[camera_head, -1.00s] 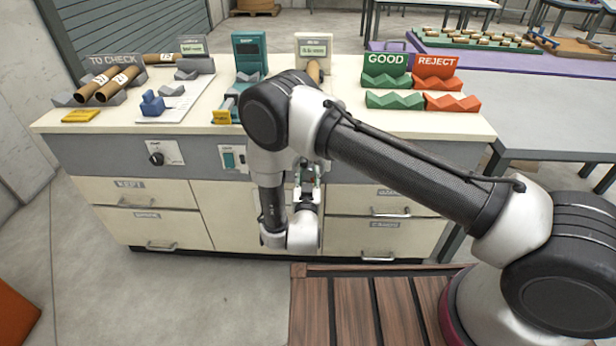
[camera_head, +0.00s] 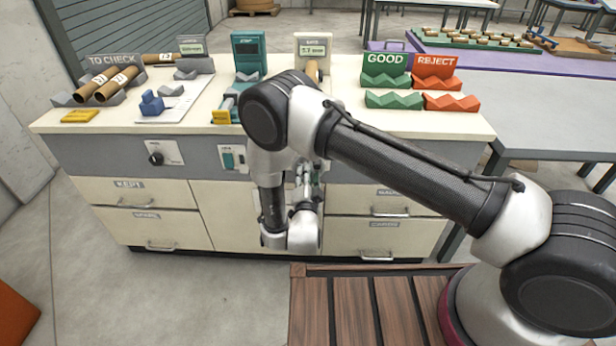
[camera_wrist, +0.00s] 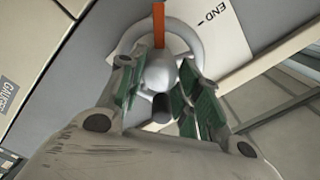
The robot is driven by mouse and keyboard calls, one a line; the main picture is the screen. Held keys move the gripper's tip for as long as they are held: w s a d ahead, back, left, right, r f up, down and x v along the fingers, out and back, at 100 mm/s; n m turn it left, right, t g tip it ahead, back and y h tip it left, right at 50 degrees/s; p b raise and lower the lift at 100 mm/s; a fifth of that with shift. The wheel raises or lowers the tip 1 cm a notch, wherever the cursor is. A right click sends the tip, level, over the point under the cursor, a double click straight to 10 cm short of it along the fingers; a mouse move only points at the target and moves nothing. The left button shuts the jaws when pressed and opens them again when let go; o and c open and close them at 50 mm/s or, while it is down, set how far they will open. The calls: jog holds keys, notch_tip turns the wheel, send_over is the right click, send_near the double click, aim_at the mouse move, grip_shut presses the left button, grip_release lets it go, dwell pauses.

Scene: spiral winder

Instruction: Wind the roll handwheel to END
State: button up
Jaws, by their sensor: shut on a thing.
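The roll handwheel is a pale grey wheel (camera_wrist: 193,38) on the cabinet front, seen in the wrist view with a rounded hub (camera_wrist: 160,70) and a dark knob end below it. An orange pointer (camera_wrist: 158,25) stands straight up at its top. The END mark (camera_wrist: 213,12) is on a white plate, right of the pointer and apart from it. My gripper (camera_wrist: 160,88) has its green-padded fingers shut on the handwheel, one each side of the hub. In the head view my arm hides most of the wheel, and my gripper (camera_head: 303,183) shows at the cabinet front.
The bench top (camera_head: 340,115) holds TO CHECK tubes (camera_head: 105,85) at left, a teal device (camera_head: 249,52), a gauge display (camera_head: 313,47), and GOOD (camera_head: 386,70) and REJECT (camera_head: 436,72) racks at right. Drawer handles (camera_head: 390,212) project beside my wrist.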

jog(key=shift+f+m, duration=0.15)
jog(key=shift+m, duration=4.75)
jog(key=o, duration=1)
jog(key=shift+s, duration=0.15)
jog(key=s, duration=0.7)
jog(key=shift+s+a, duration=0.1)
jog(key=shift+s, duration=0.05)
